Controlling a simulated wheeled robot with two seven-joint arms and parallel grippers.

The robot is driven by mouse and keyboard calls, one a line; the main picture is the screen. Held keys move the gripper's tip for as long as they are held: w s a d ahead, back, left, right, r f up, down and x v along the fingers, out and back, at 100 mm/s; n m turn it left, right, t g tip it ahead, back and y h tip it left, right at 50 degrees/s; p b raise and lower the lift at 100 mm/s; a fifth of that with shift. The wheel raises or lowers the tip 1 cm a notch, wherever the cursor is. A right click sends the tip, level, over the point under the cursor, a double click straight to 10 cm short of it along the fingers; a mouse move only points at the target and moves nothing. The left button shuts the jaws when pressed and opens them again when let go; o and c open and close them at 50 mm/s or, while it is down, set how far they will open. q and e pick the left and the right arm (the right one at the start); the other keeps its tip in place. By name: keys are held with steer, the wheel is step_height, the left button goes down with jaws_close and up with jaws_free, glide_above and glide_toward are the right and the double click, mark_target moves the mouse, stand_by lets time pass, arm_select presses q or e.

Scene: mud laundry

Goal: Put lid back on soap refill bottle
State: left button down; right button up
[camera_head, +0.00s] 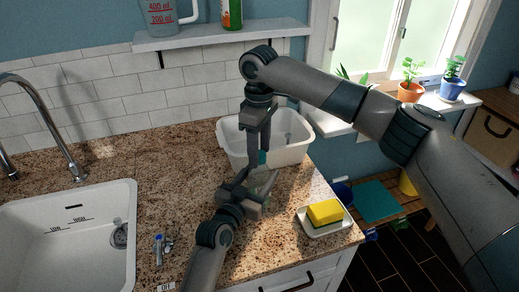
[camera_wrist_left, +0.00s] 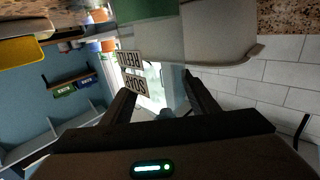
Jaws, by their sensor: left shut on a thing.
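The soap refill bottle (camera_head: 266,185) is a translucent greenish shape at my left gripper (camera_head: 247,193), over the counter in front of the white tub. My left gripper is shut on it. In the left wrist view its SOAP REFILL label (camera_wrist_left: 133,72) appears upside down beyond the fingers, with green at the picture's top edge. My right gripper (camera_head: 259,158) points down from above, just behind and above the bottle. A small teal piece (camera_head: 263,158), probably the lid, shows at its fingertips. Whether the fingers grip it, and whether it touches the bottle, I cannot tell.
The white tub (camera_head: 298,152) stands close behind both grippers. A yellow sponge (camera_head: 325,211) lies on a white dish (camera_head: 322,227) at the counter's right edge. The sink (camera_head: 60,240) is at left. A shelf (camera_head: 220,36) hangs above. Bare granite counter (camera_head: 165,180) lies left of the grippers.

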stand_by(0.3)
step_height(320, 180, up, 12)
stand_by(0.7)
arm_select(q)
steer(key=c, duration=0.6)
jaws_free()
steer(key=shift+s, duration=0.15)
arm_select(e)
steer(key=shift+f, duration=0.1)
arm_select(q)
steer(key=shift+s+a+f, duration=0.1)
steer(key=shift+s+a, duration=0.25)
steer(key=shift+s, duration=0.25)
arm_select(e)
step_height(320, 180, down, 4)
steer(key=b, duration=0.4)
arm_select(q)
steer(key=shift+v, duration=7.85)
